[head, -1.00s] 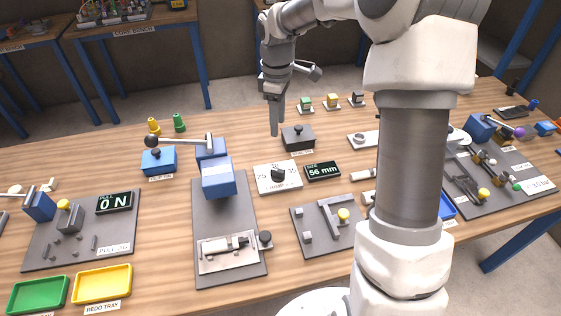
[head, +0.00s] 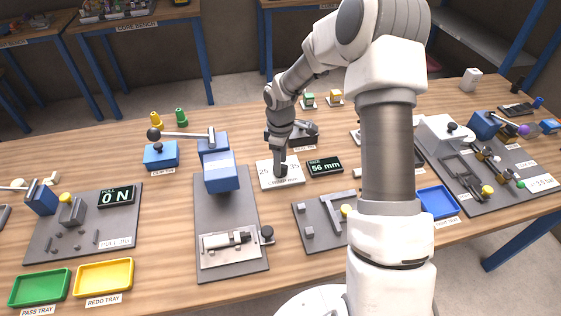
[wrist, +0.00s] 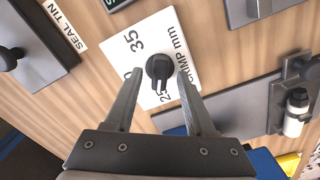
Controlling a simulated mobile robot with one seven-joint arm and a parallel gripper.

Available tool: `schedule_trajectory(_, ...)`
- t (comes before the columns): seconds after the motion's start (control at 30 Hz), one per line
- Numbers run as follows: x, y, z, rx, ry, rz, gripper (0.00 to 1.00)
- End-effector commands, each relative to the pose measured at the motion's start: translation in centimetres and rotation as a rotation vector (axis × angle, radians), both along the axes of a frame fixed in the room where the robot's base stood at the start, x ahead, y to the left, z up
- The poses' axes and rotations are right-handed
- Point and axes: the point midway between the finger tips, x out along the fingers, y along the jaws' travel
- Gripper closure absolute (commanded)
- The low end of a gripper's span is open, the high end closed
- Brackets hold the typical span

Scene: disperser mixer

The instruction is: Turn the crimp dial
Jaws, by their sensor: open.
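The crimp dial is a black knob (wrist: 159,68) on a white square plate (wrist: 148,40) marked with numbers and "CRIMP mm" in the wrist view. In the head view the plate (head: 291,178) lies on the bench, left of the small "56 mm" display (head: 325,166). My gripper (head: 279,172) is low over the plate and partly covers the knob. In the wrist view my gripper (wrist: 158,96) is open, with one finger on each side of the knob, which appears just past the fingertips. I cannot tell whether the fingers touch it.
A blue press (head: 220,172) on a grey base stands left of the dial. A grey fixture plate (head: 318,232) lies in front. Green (head: 38,288) and yellow (head: 103,276) trays sit at the front left.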

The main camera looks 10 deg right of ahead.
Motion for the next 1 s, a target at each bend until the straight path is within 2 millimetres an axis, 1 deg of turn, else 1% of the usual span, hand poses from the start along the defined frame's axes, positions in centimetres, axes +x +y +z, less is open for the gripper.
schedule_trajectory(0.3, 0.01, 0.0, -0.28, 0.0, -0.001, 0.0, 0.45)
schedule_trajectory(0.47, 0.01, 0.0, -0.26, 0.0, -0.001, 0.0, 0.74)
schedule_trajectory(0.6, 0.01, 0.0, -0.25, 0.0, -0.001, 0.0, 0.99)
schedule_trajectory(1.0, 0.01, 0.02, -0.27, 0.0, 0.0, -0.018, 1.0)
